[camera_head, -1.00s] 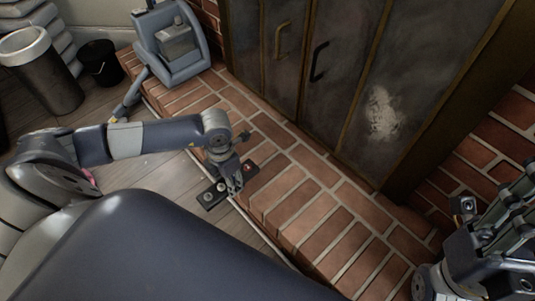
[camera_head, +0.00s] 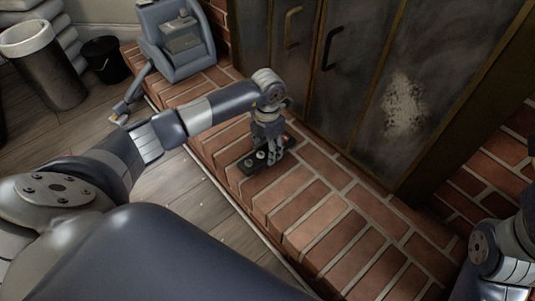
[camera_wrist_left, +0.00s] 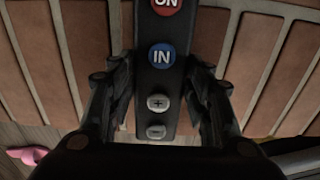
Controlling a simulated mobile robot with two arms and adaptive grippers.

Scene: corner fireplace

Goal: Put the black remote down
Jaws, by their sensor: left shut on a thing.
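The black remote (camera_head: 250,166) is over the brick hearth ledge (camera_head: 310,225) in the head view. My left gripper (camera_head: 266,157) points down and is shut on it. In the left wrist view the remote (camera_wrist_left: 158,82) lies between both fingers (camera_wrist_left: 158,100), with a red ON button, a blue IN button and plus and minus buttons facing up. I cannot tell whether its underside touches the bricks. My right arm shows at the right edge of the head view, but its fingers are not clearly in view.
Dark metal fireplace doors (camera_head: 360,75) with handles rise behind the ledge. A blue-grey chair-like object (camera_head: 177,40) stands on the ledge's far left. A bin (camera_head: 45,65) and a black bucket (camera_head: 106,61) stand on the wooden floor. The ledge's front right is clear.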

